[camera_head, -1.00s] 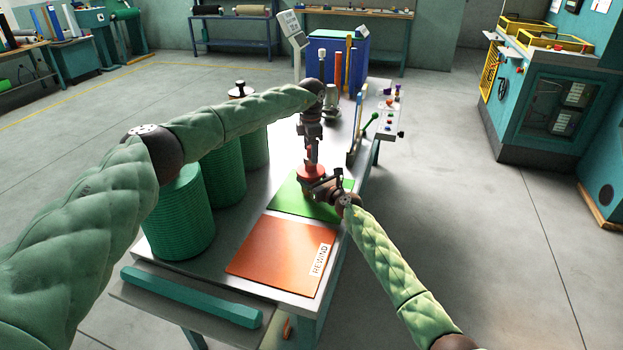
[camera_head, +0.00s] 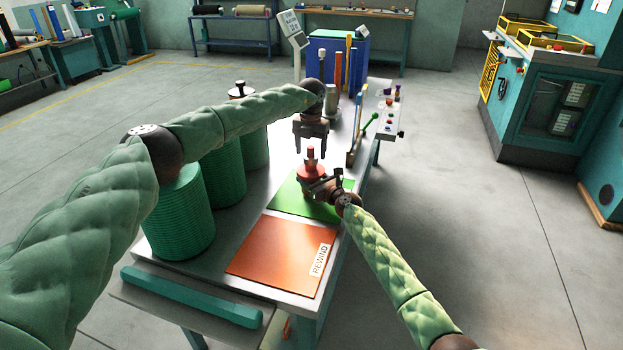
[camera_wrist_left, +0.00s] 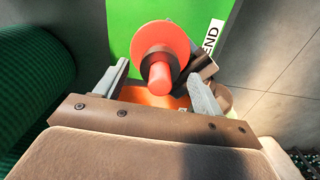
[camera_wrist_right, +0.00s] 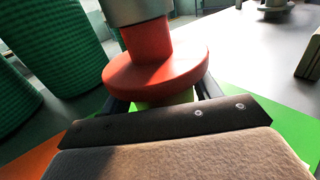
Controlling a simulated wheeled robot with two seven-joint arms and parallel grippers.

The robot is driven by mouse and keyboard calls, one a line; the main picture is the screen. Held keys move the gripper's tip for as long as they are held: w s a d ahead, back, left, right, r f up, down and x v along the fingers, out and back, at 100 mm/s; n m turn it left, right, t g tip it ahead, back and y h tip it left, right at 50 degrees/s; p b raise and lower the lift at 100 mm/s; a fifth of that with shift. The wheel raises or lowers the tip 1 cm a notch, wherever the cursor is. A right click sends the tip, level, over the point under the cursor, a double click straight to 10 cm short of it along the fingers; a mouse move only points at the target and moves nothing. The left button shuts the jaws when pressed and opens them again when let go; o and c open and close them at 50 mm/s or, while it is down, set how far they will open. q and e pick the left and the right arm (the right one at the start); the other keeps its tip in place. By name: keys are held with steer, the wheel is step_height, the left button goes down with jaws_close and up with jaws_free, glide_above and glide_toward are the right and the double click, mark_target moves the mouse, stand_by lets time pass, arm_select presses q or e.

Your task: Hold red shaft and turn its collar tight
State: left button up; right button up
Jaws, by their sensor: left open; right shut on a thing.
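The red shaft (camera_head: 311,152) stands upright over the green mat (camera_head: 290,197), with a wide red disc (camera_head: 311,173) around its lower part. A grey ring, which looks like the collar (camera_wrist_right: 138,10), sits around the shaft above the disc in the right wrist view. In the left wrist view a dark band surrounds the red shaft end (camera_wrist_left: 160,76). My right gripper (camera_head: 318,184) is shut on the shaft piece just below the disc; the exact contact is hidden. My left gripper (camera_head: 310,149) points down, open and empty, right above the shaft top.
An orange mat (camera_head: 275,255) marked REWIND lies at the table's near end. Green rolls (camera_head: 180,215) stand along the left side, beneath my left arm. A green-knobbed lever (camera_head: 369,119) and upright posts (camera_head: 338,70) stand farther back.

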arm_select(q)
steer(key=shift+f, duration=0.15)
steer(key=shift+f, duration=1.2)
jaws_close()
steer(key=shift+m, duration=4.1)
steer(key=shift+a+m, duration=0.1)
steer(key=shift+m, duration=1.8)
steer(key=shift+w+r+m, duration=0.1)
steer(key=shift+m, duration=2.1)
steer(key=shift+c, duration=0.8)
jaws_free()
